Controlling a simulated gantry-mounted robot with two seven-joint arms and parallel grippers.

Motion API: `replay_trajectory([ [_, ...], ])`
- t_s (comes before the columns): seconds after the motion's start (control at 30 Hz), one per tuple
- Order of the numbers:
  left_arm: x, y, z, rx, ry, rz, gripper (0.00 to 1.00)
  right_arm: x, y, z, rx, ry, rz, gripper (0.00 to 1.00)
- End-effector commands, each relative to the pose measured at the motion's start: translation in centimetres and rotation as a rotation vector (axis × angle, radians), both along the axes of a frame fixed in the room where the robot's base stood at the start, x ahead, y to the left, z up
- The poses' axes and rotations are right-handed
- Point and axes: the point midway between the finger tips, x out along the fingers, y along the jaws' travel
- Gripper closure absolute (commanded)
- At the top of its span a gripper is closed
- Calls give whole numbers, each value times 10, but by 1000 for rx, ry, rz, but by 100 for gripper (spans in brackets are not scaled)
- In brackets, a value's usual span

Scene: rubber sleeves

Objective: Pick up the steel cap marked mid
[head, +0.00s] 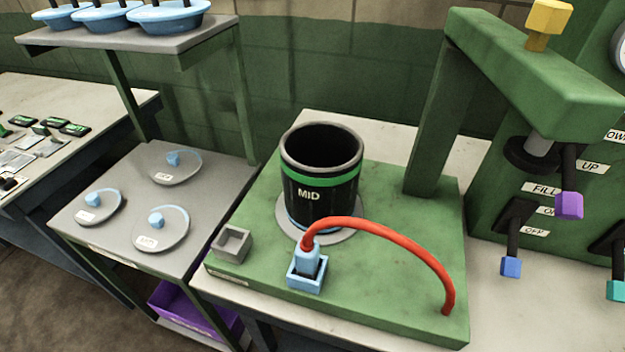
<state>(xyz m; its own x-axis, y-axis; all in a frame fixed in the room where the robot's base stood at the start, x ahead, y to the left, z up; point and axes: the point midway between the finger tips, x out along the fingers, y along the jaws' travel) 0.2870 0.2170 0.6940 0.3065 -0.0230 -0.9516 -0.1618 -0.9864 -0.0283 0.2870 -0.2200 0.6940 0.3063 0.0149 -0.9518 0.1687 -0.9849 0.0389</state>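Three round grey caps with light-blue knobs and hooped handles lie apart on a grey stand: a back cap (182,172), a left cap (108,211) and a front cap (175,233). Each carries a small white label. The lettering is too small to read surely, so I cannot tell which is marked mid. A black sleeve (318,200) with a green band and the word MID stands upright, open at the top, on a round plate on the green base (390,290). Neither of my grippers shows in this view.
A red hose (400,235) arches from a blue connector in a light-blue socket (306,274) beside the sleeve. A green press frame (435,130) rises at right, near levers. Blue dishes (168,18) sit on a shelf above the caps. A purple bin (200,315) is below.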

Motion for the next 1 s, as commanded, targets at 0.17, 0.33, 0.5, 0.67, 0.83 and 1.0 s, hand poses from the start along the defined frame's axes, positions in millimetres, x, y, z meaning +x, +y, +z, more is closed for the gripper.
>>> replay_trajectory([
  [0.17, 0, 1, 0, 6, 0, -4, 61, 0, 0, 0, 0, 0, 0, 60],
  [0.33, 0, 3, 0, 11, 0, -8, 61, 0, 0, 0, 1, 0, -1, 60],
  [0.5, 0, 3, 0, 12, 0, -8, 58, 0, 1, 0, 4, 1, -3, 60],
  [0.67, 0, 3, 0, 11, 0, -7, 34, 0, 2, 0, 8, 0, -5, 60],
  [0.83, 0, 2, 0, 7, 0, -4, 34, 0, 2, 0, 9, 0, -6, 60],
  [1.0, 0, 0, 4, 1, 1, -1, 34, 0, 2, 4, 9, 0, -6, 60],
])
